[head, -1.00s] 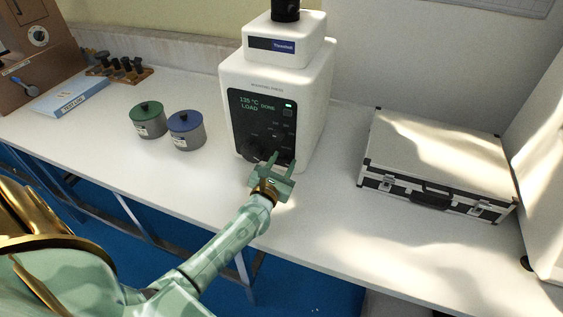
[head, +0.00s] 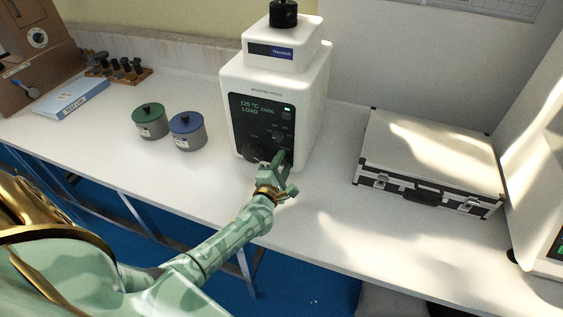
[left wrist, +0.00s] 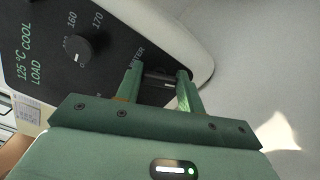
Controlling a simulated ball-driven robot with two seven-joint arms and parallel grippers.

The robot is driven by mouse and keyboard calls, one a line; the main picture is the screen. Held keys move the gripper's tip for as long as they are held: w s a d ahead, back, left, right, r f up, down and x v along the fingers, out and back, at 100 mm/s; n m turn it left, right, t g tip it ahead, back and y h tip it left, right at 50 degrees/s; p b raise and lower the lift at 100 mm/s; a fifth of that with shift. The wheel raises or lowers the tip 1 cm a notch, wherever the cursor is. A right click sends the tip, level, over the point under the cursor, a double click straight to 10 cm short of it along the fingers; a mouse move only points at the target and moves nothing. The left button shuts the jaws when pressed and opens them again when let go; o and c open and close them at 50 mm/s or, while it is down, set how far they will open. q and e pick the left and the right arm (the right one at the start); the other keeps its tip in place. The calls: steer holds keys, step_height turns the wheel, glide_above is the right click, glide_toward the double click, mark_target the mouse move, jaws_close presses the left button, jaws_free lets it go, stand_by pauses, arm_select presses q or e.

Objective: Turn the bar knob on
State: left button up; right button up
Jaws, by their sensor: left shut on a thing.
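The white machine (head: 310,100) has a black front panel (head: 240,125) with a display reading 125 °C, COOL and LOAD, and a lit green light. In the left wrist view, my left gripper (left wrist: 158,82) is at the panel's lower edge. Its two fingers are closed in on a dark bar knob (left wrist: 158,85) with a pale line, beside a partly hidden label ending in "TER". In the head view, my left gripper (head: 277,160) covers that knob. A round dial (left wrist: 77,48) with marks 160 and 170 sits apart from the fingers. My right gripper is not in view.
A green-lidded pot (head: 149,124) and a blue-lidded pot (head: 187,133) stand left of the machine. A silver case (head: 430,165) lies to the right. A blue-white box (head: 70,97) and a wooden rack (head: 122,72) are further left. The table front is clear.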

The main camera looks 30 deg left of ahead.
arm_select(q)
steer(key=shift+d+f+m+p, duration=0.1)
steer(key=shift+m+p, duration=0.45)
steer(key=shift+m, duration=1.65)
steer(key=o, duration=1)
steer(key=p+v, duration=0.3)
steer(key=v, duration=1.2)
steer(key=shift+s+f, duration=0.1)
steer(key=shift+s, duration=0.05)
steer(key=shift+s+d, duration=0.1)
steer(key=shift+s, duration=0.45)
